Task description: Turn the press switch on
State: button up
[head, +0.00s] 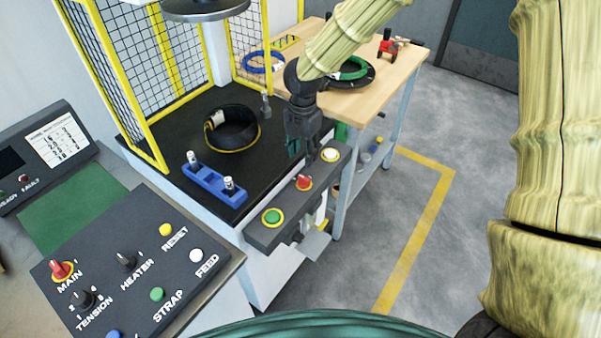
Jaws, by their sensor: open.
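A dark control box (257,232) is fixed along the front of the black press table.
A black coil (231,128) and a blue fixture (214,185) lie on the black table (180,130) inside yellow mesh guards. A console (140,265) with a red MAIN switch (62,270) stands front left. A wooden bench (400,70) holds more coils. Floor on the right is clear.

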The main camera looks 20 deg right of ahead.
aim_at(303, 178)
jog(key=shift+f+p, duration=0.8)
jog(key=shift+f, duration=4.35)
jog(key=c, duration=0.7)
